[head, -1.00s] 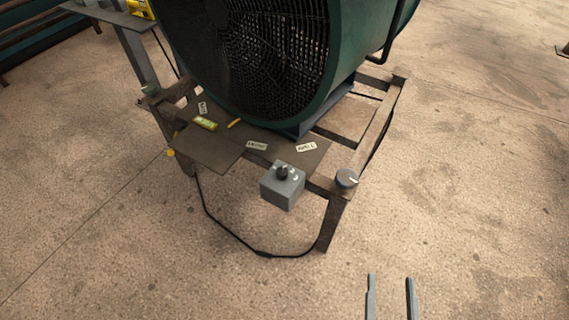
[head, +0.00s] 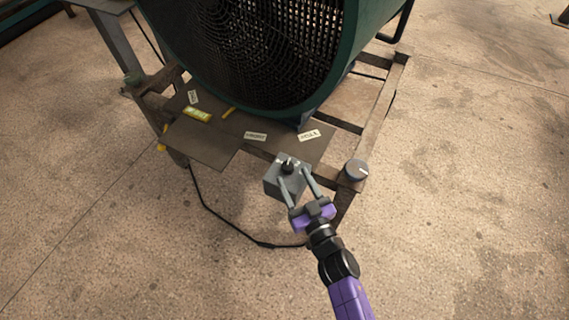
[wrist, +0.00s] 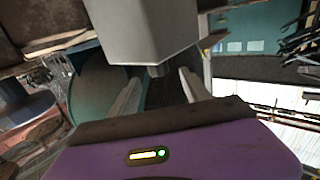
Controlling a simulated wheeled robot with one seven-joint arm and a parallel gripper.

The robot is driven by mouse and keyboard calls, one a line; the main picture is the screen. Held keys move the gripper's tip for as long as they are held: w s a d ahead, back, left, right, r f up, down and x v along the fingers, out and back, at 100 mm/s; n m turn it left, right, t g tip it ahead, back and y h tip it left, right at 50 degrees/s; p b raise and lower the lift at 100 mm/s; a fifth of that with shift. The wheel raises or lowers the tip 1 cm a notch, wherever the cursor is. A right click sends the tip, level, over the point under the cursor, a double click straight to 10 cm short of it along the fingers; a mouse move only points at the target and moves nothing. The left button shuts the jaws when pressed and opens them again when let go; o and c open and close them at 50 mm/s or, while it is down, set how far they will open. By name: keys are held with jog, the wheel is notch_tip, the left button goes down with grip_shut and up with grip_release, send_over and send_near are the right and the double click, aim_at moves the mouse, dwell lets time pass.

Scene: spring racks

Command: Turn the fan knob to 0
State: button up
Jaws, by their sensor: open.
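A grey control box (head: 272,182) with a black knob (head: 288,167) on top is mounted at the front of the fan stand. A separate round dial (head: 356,171) with a pale mark sits on the stand's corner to the right. I cannot tell which is the fan knob, nor read any numbers. My gripper (head: 294,174) is open, its fingers reaching over the box on either side of the black knob. In the wrist view the box (wrist: 140,30) fills the upper middle, with a small dark stub (wrist: 158,71) between the fingers. Contact cannot be told.
The large green fan (head: 350,45) stands behind on the brown metal stand (head: 385,110). White labels (head: 255,136) and a yellow item (head: 197,114) lie on its plate. A black cable (head: 222,225) hangs below to the floor. The floor in front is clear.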

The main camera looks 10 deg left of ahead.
aim_at(289, 169)
jog(key=shift+b+x, duration=0.6)
jog(key=shift+x, duration=2.15)
grip_shut()
